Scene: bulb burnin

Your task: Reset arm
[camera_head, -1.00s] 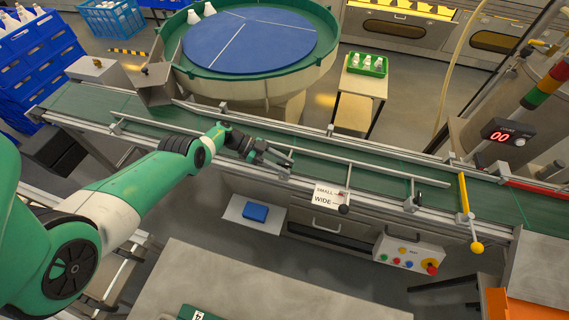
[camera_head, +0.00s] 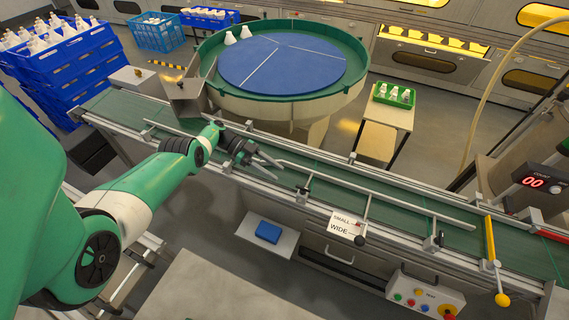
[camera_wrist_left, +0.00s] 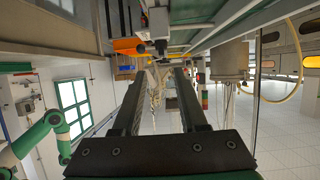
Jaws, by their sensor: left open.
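My left gripper (camera_head: 264,160) is open and empty in the head view. It is held at the near edge of the green conveyor belt (camera_head: 330,195), by the left end of the guide rail; whether it touches anything cannot be told. In the left wrist view its two dark fingers (camera_wrist_left: 160,95) stand wide apart with nothing between them. My right gripper is not seen in the head view. In the left wrist view a green and white arm (camera_wrist_left: 42,135) shows at the left, its gripper not clear.
The SMALL/WIDE label (camera_head: 346,226) and its lever sit on the conveyor front. A yellow bar (camera_head: 490,238) crosses the belt at right. The round turntable (camera_head: 292,95) with white bulbs stands behind.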

